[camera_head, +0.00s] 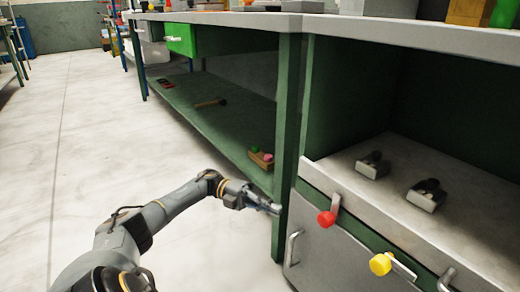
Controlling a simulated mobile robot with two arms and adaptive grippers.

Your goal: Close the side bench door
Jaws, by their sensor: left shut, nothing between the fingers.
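The green side bench (286,120) runs along the right. Low on its near end is a grey door panel (345,262) with a metal handle (292,248) at its left edge; its lower part is cut off by the picture. A red knob (326,219) and a yellow knob (380,264) on metal tabs sit along the panel's top. I cannot tell whether the door is fully closed. My left gripper (274,209) is shut and empty, in front of the green bench leg, left of the panel and its handle. My right gripper is not in view.
Above the panel, an open grey shelf (470,210) holds two small metal blocks (372,165) with dark tops. A green lower shelf (225,130) holds a hammer (210,103) and a small wooden tray (262,160). A bright green drawer (181,38) sticks out. The pale floor (110,130) at left is clear.

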